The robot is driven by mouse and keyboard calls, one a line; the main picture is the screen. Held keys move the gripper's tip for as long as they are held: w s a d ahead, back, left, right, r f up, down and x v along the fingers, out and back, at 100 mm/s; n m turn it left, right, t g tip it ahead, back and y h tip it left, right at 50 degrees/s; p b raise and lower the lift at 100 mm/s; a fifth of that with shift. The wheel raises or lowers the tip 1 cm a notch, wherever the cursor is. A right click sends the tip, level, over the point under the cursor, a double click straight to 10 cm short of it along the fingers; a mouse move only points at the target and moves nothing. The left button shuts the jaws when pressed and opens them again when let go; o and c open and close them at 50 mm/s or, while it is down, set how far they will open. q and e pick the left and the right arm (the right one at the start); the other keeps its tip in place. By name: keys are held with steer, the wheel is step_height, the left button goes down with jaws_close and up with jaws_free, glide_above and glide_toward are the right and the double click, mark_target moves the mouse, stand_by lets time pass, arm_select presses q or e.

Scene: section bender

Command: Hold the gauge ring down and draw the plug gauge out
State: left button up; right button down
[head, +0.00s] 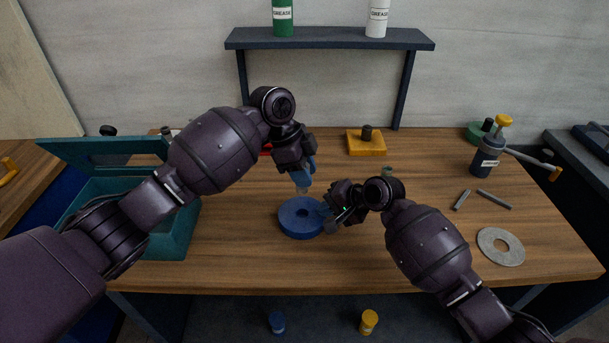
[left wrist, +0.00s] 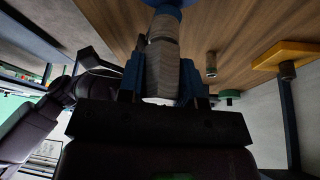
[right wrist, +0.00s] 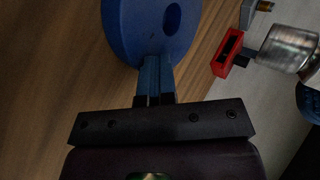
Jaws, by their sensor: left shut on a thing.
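The blue gauge ring (head: 288,221) lies flat on the bench, its hole open and empty. It also shows at the top of the right wrist view (right wrist: 125,25). My left gripper (head: 303,172) is above the ring, shut on the plug gauge (left wrist: 164,45), a pale grey cylinder. The plug gauge hangs below the fingers, its lower end apart from the ring, and shows in the right wrist view (right wrist: 288,47). My right gripper (right wrist: 154,66) is shut, its fingertips at the ring's right edge; whether they press on it is hard to tell.
A teal open box (head: 180,235) stands left. A yellow block with a black knob (head: 367,146) is at the back; a red block (right wrist: 228,54) is partly hidden behind my left gripper.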

arm_select(q)
steer(key=shift+r, duration=0.1)
stand_by(0.3)
